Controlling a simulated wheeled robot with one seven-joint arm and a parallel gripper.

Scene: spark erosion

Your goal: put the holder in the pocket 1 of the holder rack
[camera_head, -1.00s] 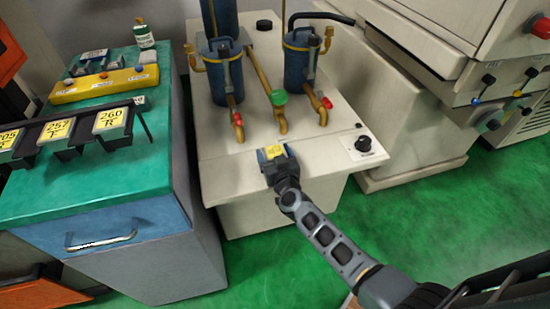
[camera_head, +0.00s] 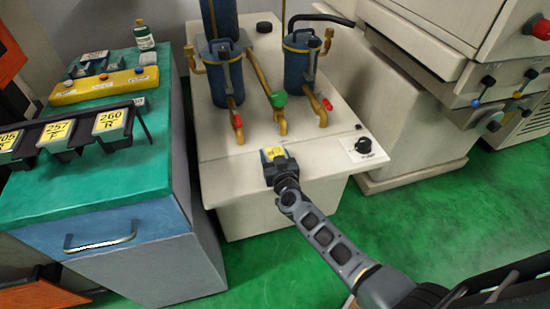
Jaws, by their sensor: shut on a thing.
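My gripper (camera_head: 279,163) is shut on a holder (camera_head: 272,153), a small piece with a yellow label; the jaws hide much of it. It is in front of the cream filter unit, over or near its front edge; I cannot tell whether the holder touches the unit. The holder rack (camera_head: 43,136) is a dark rail on the green cabinet top at the left. It carries several grey holders with yellow labels, among them one marked 260 R (camera_head: 109,122) and one marked 257 F (camera_head: 55,135). The rack's left part is cut off by the picture edge, and I cannot make out pocket 1.
The cream filter unit (camera_head: 214,166) bears blue canisters (camera_head: 297,70), brass pipes and valves. The cabinet top in front of the rack is clear.

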